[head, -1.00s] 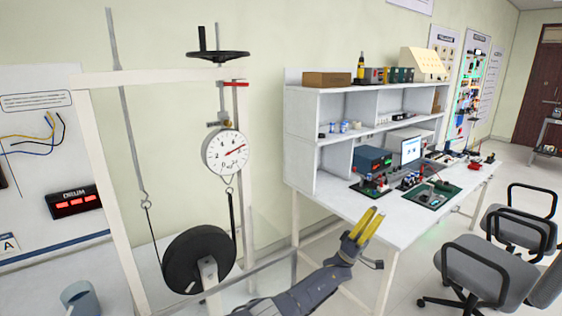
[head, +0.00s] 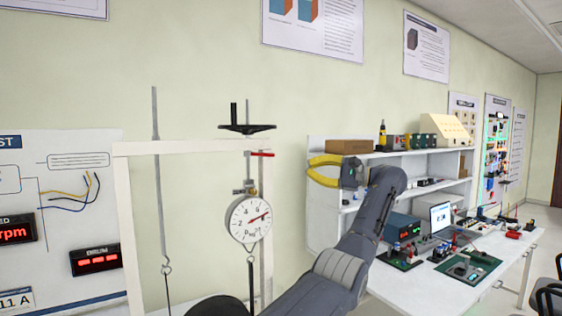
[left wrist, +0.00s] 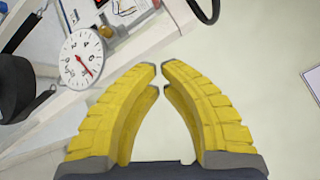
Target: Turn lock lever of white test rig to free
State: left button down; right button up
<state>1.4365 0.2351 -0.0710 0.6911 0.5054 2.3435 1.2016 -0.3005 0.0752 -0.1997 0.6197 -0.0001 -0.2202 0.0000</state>
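The white test rig (head: 180,147) stands at left in the head view. Its red lever (head: 262,154) sticks out to the right at the top crossbar, just under the black handwheel (head: 247,129). A round dial gauge (head: 249,219) hangs below it and also shows at upper left in the left wrist view (left wrist: 82,58). My left gripper (head: 310,169) is to the right of the lever at nearly its height, apart from it in the picture, yellow fingers pointing left. Its fingertips (left wrist: 160,68) have a small gap with nothing between them. My right gripper is out of view.
A white workbench (head: 500,262) with shelves and electronics stands right, behind my left arm. A black drum (head: 217,306) shows at the rig's bottom. A panel with red displays (head: 97,260) is at left. Plain wall lies between rig and shelves.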

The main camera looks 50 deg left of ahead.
aim_at(271, 162)
pick_arm(q)
jog(key=x, duration=0.9)
jog(key=shift+s+a, duration=0.1)
jog(key=shift+a, duration=0.05)
jog(key=shift+s+d+r, duration=0.15)
jog(key=shift+s+r, duration=0.15)
jog(key=shift+s, duration=0.3)
jog(key=shift+s+d+r, duration=0.1)
jog(key=shift+s+r, duration=0.25)
jog(key=shift+s, duration=0.25)
jog(key=shift+s+d+r, duration=0.15)
jog(key=shift+s+r, duration=0.15)
jog(key=shift+s, duration=0.3)
